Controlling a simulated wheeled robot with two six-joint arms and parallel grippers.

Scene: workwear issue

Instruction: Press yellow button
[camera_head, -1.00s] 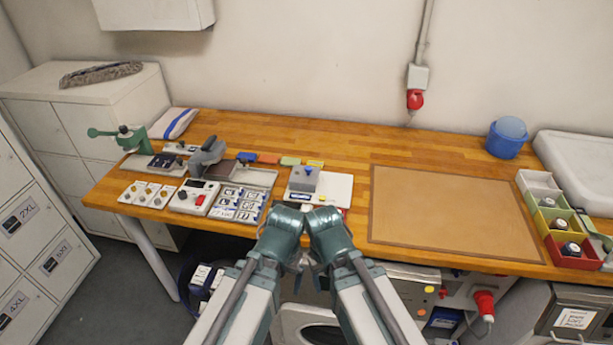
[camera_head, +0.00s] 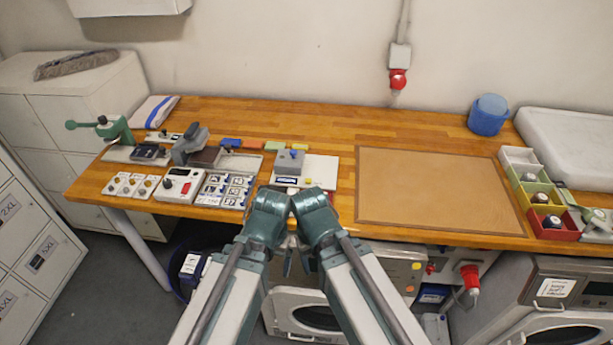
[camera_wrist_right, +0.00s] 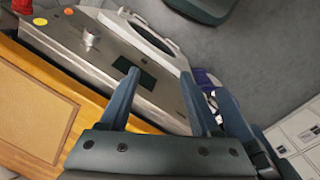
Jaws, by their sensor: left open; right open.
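A round yellow button (camera_wrist_right: 40,21) sits on the grey front panel of a washing machine under the bench, at the upper left of the right wrist view. It also shows small on that panel in the head view (camera_head: 416,266). An orange button (camera_wrist_right: 68,11) is beside it. My right gripper (camera_wrist_right: 160,74) is open and empty, its fingers over the panel's dark display in the wrist view, apart from the yellow button. My left gripper (camera_head: 288,262) is open at the bench's front edge, partly hidden by its own arm.
The wooden bench (camera_head: 330,122) carries a brown mat (camera_head: 430,190), several coloured bins (camera_head: 540,195) and small devices at the left. A silver knob (camera_wrist_right: 92,37) stands out from the panel. A red plug (camera_head: 469,275) hangs right of the machine.

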